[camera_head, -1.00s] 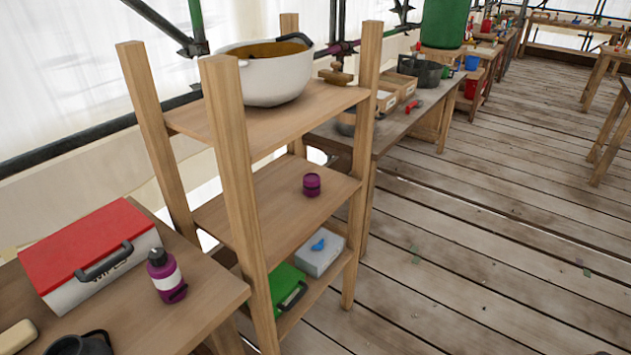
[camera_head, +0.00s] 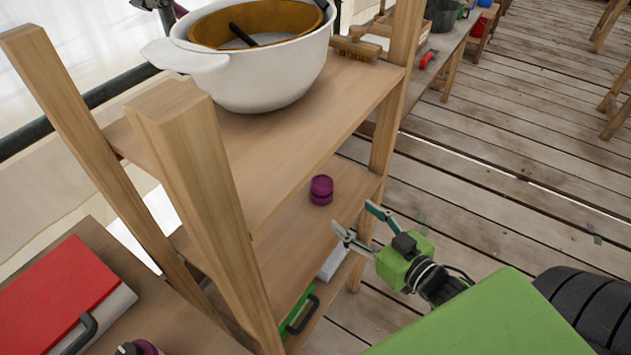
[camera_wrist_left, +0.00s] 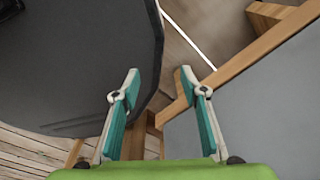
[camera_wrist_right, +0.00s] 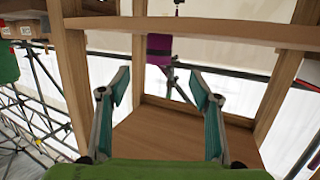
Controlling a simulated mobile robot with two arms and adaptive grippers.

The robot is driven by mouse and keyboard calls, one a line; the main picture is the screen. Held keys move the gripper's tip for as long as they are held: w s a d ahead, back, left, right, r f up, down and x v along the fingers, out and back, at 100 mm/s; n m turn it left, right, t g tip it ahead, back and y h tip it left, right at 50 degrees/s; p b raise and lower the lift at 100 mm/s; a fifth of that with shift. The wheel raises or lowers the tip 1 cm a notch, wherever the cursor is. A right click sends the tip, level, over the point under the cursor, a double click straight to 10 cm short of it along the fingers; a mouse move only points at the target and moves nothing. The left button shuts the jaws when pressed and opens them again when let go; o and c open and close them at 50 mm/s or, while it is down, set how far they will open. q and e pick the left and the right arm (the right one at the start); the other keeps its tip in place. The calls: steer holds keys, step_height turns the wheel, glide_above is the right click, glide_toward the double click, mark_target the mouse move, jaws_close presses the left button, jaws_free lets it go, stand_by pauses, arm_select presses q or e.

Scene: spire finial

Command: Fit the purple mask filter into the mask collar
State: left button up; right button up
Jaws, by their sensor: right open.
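The purple mask filter looks to be the small purple cylinder (camera_head: 321,190) standing upright on the middle shelf in the head view. My right gripper (camera_head: 354,217) is open and empty, to the right of the cylinder and apart from it, near the shelf's front edge. In the right wrist view its fingers (camera_wrist_right: 160,78) are spread above a wooden board. A purple thing (camera_wrist_right: 158,50) shows beyond them; I cannot tell what it is. My left gripper (camera_wrist_left: 158,78) is open and empty in the left wrist view, outside the head view. I cannot make out the mask collar.
The wooden shelf unit (camera_head: 190,150) has upright posts around the middle shelf. A white pot (camera_head: 265,85) and a brush (camera_head: 355,48) sit on its top shelf. A red-lidded box (camera_head: 60,295) is at lower left. A dark rounded surface (camera_wrist_left: 75,60) fills the left wrist view's upper left.

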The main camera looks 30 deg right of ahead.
mark_target(328, 191)
steer(key=x, duration=0.8)
steer(key=shift+w+r, duration=0.2)
steer(key=shift+w, duration=0.25)
steer(key=shift+w+r+p, duration=0.1)
steer(key=shift+w+p, duration=0.15)
steer(key=shift+p, duration=0.1)
steer(key=shift+p+x, duration=0.35)
steer(key=shift+x, duration=2)
steer(key=shift+r, duration=0.2)
steer(key=shift+c, duration=0.5)
steer(key=c, duration=1.1)
